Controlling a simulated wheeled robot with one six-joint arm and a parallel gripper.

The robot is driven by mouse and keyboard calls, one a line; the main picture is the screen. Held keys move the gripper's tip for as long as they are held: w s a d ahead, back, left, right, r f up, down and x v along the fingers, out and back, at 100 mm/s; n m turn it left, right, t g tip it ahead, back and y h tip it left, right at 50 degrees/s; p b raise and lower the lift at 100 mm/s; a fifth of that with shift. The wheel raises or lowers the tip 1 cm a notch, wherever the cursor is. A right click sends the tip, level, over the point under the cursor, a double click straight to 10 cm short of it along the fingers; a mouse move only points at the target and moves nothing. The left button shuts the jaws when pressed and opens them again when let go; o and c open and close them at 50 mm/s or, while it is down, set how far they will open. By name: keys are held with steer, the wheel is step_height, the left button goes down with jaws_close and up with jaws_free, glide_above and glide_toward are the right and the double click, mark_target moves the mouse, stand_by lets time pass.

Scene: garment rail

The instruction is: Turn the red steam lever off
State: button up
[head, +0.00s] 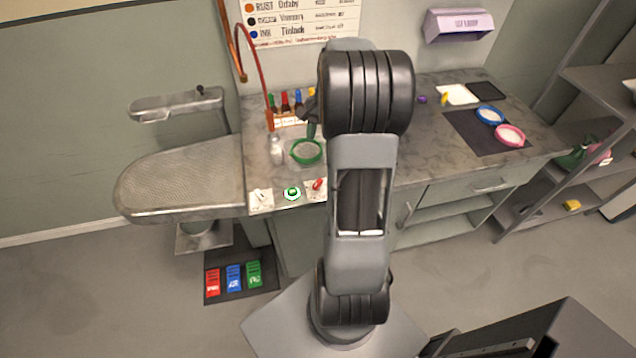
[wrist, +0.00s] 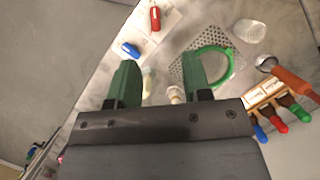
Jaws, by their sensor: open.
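The red steam lever (head: 317,184) sits on a pale plate at the counter's front edge, just left of my arm in the head view. In the wrist view a red lever (wrist: 155,18) on a white plate shows at the top, beyond my fingertips. My gripper (wrist: 160,75) is open, its two green fingers apart, with nothing held. In the head view my gripper (head: 311,122) is above the counter behind the lever, near a green ring (head: 307,151), and partly hidden by my arm. The gripper and lever are apart.
A small blue piece (wrist: 131,49) lies close to the red lever. Several coloured-handled tools (wrist: 285,110) stand in a rack. An ironing board (head: 185,178) extends left.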

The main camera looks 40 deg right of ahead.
mark_target(318, 182)
steer(key=shift+m+y, duration=0.4)
steer(key=shift+m, duration=0.2)
steer(key=d+x, duration=0.1)
steer(key=x, duration=0.4)
steer(key=d+x, duration=0.1)
steer(key=x, duration=0.4)
steer(key=d+f+p+x, duration=0.1)
steer(key=x, duration=0.4)
steer(key=shift+s+f, duration=0.1)
steer(key=shift+s, duration=0.15)
steer(key=shift+c, duration=0.2)
jaws_close()
